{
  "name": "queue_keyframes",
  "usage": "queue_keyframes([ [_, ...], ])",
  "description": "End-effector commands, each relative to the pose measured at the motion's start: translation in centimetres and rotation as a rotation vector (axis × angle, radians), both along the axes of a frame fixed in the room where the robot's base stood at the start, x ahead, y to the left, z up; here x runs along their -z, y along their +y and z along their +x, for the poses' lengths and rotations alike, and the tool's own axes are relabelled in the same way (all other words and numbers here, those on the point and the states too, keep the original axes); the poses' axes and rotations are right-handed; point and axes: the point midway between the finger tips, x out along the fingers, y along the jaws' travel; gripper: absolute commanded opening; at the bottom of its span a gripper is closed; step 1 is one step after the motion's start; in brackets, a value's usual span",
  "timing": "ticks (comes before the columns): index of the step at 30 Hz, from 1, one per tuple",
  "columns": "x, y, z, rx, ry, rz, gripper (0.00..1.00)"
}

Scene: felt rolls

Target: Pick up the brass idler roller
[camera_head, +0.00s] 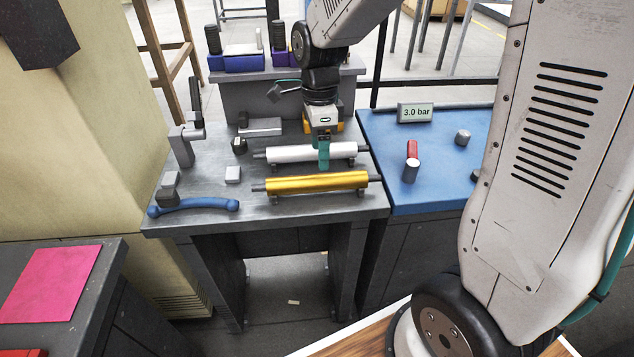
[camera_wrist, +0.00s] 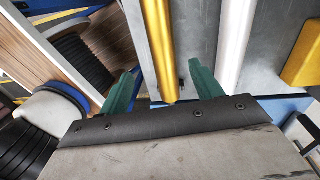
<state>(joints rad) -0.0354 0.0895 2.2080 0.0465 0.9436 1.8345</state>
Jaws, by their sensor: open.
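The brass idler roller (camera_head: 317,183) is a shiny gold cylinder with dark shaft ends. It lies across the front of the grey bench (camera_head: 215,214), parallel to a white roller (camera_head: 300,153) behind it. My gripper (camera_head: 324,158) points down, its green fingers open and empty, overlapping the white roller in the head view. In the wrist view the brass roller (camera_wrist: 159,45) shows between the two green fingers (camera_wrist: 163,88), and the white roller (camera_wrist: 234,45) is right of the right finger. The height gap to the brass roller is unclear.
A blue wrench-like tool (camera_head: 194,207), grey blocks and a clamp stand on the left of the bench. A blue-topped table (camera_head: 430,160) adjoins on the right, holding a red-and-grey cylinder (camera_head: 411,163) and a "3.0 bar" display (camera_head: 415,112). A pink sheet (camera_head: 50,284) lies at left.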

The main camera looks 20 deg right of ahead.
Motion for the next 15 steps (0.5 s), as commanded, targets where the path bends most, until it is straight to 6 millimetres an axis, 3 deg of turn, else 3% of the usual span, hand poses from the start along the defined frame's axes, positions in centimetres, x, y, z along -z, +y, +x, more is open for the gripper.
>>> queue_keyframes([
  [15,6.3,0.7,0.1,0.056,0.012,-0.006,0.65],
])
